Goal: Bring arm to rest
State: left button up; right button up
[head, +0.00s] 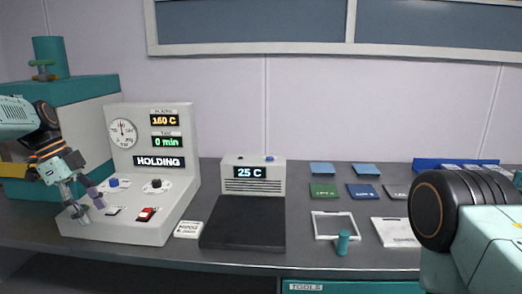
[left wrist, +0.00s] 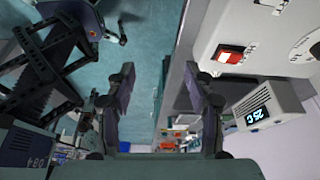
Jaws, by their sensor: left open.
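My left gripper (head: 92,204) hangs in front of the lower left part of the white control console (head: 183,135) in the head view, its fingers pointing down. In the left wrist view the left gripper (left wrist: 162,90) has its two dark fingers spread wide, with nothing between them. The console's red switch (head: 146,214) is to the right of the gripper; it also shows in the left wrist view (left wrist: 230,54). The console displays read 160 C, 0 min and HOLDING. My right arm comes in at the lower right of the head view, but its gripper is out of the picture.
A heater unit reading 25 C (head: 253,174) with a dark plate (head: 243,222) stands right of the console. Colored pads (head: 324,190), a white frame (head: 335,227) and a teal cylinder (head: 343,242) lie farther right. A teal machine (head: 90,95) stands behind my left arm.

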pick_arm(q)
jog(key=d+f+n+y, duration=0.1)
jog(key=d+f+n, duration=0.3)
jog(key=f, duration=1)
jog(key=s+d+f+n+y+b, duration=0.1)
jog(key=s+d+f+n, duration=0.25)
jog(key=s+f, duration=0.45)
jog(key=s+d+f+n+y, duration=0.1)
jog(key=s+d+f+n, duration=0.25)
jog(key=s+f, duration=0.45)
jog(key=s+d+f+n, duration=0.1)
jog(key=s+n, duration=0.1)
jog(key=s, duration=0.6)
jog(key=s+d+f+n, duration=0.2)
jog(key=s, duration=0.6)
jog(key=s+d+f+n+y, duration=0.1)
jog(key=s+d+f+n, duration=0.1)
jog(key=s, duration=0.6)
jog(key=shift+s+d+n+b, duration=0.15)
jog(key=shift+n+b, duration=0.25)
jog(key=shift+n, duration=0.2)
pick_arm(e)
jog(key=shift+w+a+f, duration=0.1)
jog(key=shift+w+f, duration=0.15)
jog(key=shift+f, duration=0.25)
jog(key=shift+w+a+f, duration=0.1)
jog(key=shift+w+f, duration=0.1)
jog(key=shift+f, duration=0.25)
